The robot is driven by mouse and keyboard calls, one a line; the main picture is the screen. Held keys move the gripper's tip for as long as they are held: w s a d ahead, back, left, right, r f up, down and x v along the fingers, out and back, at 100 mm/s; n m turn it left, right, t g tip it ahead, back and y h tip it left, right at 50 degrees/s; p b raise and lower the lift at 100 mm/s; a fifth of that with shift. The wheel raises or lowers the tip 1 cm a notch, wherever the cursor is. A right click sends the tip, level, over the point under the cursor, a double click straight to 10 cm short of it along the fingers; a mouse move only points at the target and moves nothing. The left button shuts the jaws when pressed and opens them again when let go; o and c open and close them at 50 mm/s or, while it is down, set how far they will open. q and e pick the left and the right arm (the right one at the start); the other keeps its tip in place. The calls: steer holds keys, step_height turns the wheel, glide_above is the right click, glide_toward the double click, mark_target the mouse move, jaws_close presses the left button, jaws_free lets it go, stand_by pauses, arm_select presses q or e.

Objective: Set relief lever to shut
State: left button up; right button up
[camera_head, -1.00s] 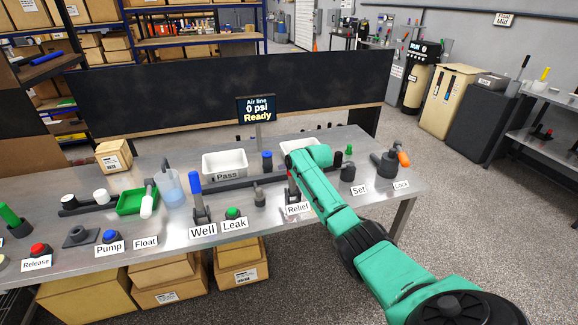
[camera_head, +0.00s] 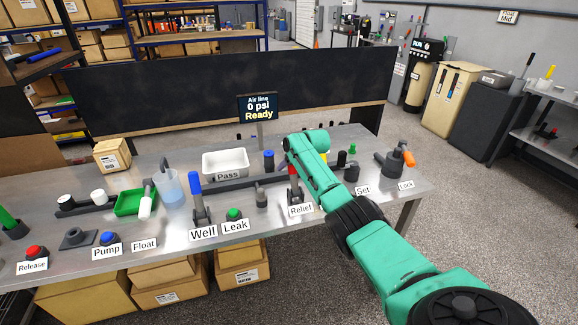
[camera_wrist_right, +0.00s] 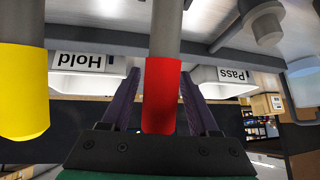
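The Relief lever (camera_head: 294,194) stands upright behind its "Relief" label, its red handle partly covered by my right arm in the head view. In the right wrist view the red handle (camera_wrist_right: 160,95) hangs in the middle of the picture, with a grey shaft above it. My right gripper (camera_wrist_right: 160,76) is open, with one dark finger showing on each side of the red handle. Gaps show between handle and fingers. I cannot tell how deep the handle sits between them. In the head view the fingers are mostly hidden. My left gripper is not in view.
A yellow handle (camera_wrist_right: 24,90) is close beside the red one in the right wrist view. The Hold tray (camera_wrist_right: 68,82) and Pass tray (camera_head: 225,154) lie behind. The blue Well lever (camera_head: 195,184) and green Leak button (camera_head: 234,213) are to the left. The Lock valve (camera_head: 391,162) is at right.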

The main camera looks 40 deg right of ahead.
steer(key=shift+f, duration=0.1)
steer(key=shift+s+r+p, duration=0.3)
steer(key=shift+r, duration=0.25)
steer(key=shift+p+v, duration=0.45)
steer(key=shift+v, duration=0.6)
steer(key=b+v, duration=0.2)
steer(key=v, duration=0.9)
steer(key=shift+s, duration=0.1)
